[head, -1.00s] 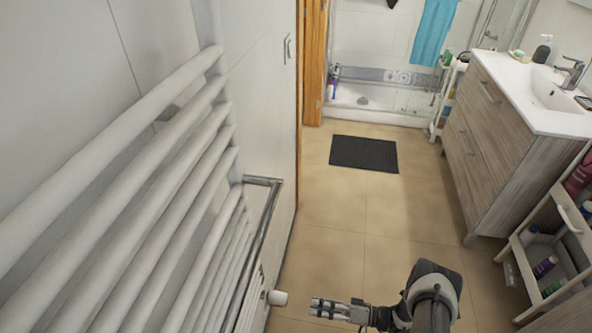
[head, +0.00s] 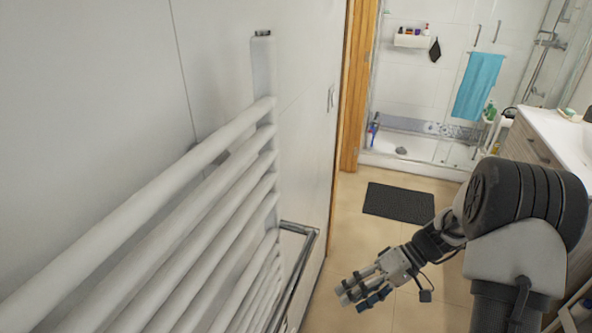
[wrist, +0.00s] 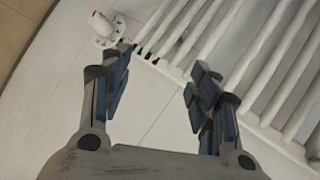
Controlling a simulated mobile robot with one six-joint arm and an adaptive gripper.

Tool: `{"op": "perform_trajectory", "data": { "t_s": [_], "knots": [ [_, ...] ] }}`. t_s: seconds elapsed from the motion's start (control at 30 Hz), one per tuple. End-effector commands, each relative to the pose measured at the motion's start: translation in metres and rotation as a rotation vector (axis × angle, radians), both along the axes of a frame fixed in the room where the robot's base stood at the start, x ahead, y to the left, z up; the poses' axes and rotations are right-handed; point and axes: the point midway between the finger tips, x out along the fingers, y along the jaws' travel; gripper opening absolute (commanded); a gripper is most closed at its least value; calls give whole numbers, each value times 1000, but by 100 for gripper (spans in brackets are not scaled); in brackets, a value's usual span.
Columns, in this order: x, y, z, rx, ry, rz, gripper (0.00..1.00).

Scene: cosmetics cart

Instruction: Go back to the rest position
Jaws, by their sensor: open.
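My gripper (head: 362,292) is at the lower middle of the head view, at the end of my raised arm. It points left toward the white towel radiator (head: 150,225) and stays apart from it. In the wrist view my gripper (wrist: 160,85) has its two blue-padded fingers spread wide with nothing between them. Beyond the fingertips the wrist view shows the radiator's white bars (wrist: 262,62) and a valve with a white knob (wrist: 102,24) near the wall.
A chrome towel rail (head: 296,262) juts from the radiator. Tan floor and a dark mat (head: 398,203) lie ahead. A shower with a blue towel (head: 478,86) is at the back. The white-topped washbasin cabinet (head: 535,150) stands at right, partly behind my arm.

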Motion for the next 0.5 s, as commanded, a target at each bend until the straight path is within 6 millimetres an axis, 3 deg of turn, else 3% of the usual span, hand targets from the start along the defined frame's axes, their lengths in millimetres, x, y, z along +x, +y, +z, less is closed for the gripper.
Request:
{"op": "perform_trajectory", "data": {
  "t_s": [0.03, 0.2, 0.5],
  "knots": [
    [-6, 4, 23, -58, -7, 9, 56],
    [-33, 11, 79, -249, -15, -1, 56],
    [-96, 18, 152, -549, -116, -102, 56]
  ]
}}
